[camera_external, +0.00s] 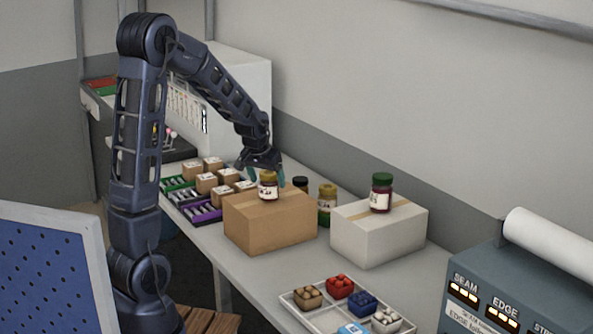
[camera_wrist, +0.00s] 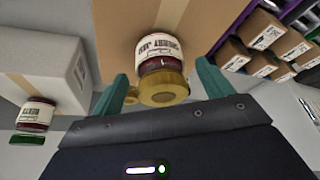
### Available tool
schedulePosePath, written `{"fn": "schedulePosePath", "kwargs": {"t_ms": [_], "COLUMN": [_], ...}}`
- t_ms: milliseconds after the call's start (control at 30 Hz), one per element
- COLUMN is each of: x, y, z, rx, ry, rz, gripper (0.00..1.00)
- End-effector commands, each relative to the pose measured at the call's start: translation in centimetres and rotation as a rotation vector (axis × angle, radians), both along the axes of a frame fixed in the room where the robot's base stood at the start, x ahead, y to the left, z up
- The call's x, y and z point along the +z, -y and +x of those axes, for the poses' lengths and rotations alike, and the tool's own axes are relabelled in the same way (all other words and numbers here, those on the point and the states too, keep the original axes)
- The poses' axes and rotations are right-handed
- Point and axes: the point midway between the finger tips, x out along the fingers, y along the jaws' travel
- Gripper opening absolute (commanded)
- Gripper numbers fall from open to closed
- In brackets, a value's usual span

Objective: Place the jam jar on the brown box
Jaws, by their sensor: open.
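A small jam jar (camera_external: 268,188) with a gold lid and a white label stands upright on the brown box (camera_external: 270,228). In the wrist view the same jar (camera_wrist: 163,62) shows dark red contents and sits between my fingers, with the brown box (camera_wrist: 115,35) beneath it. My gripper (camera_external: 264,170) is open just above and around the jar's lid, and no grip on it shows. Its green-blue fingers also show in the wrist view (camera_wrist: 164,80), one on each side of the jar.
A green-lidded red jar (camera_external: 381,193) stands on the white box (camera_external: 375,236) to the right. An olive-lidded jar (camera_external: 327,205) and a dark-lidded jar (camera_external: 300,184) stand behind the boxes. Small cartons (camera_external: 207,182) are at left; a divided tray (camera_external: 330,318) is in front.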

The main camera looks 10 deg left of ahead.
Motion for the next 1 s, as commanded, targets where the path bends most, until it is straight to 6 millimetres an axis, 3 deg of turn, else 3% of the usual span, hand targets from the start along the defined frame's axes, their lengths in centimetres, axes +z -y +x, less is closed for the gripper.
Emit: {"fn": "schedulePosePath", "kwargs": {"t_ms": [400, 667, 833, 1000], "x": [6.2, 7.9, 9.4, 11.6], "y": [-0.6, -0.9, -3.0, -6.8], "z": [-2.4, -3.2, -5.0, -9.0], "rx": [0.000, 0.001, 0.023, 0.063], "ry": [0.003, 0.001, 0.003, 0.003], "rz": [-0.001, 0.000, -0.007, -0.015], "gripper": [0.79, 0.79, 0.79, 0.79]}}
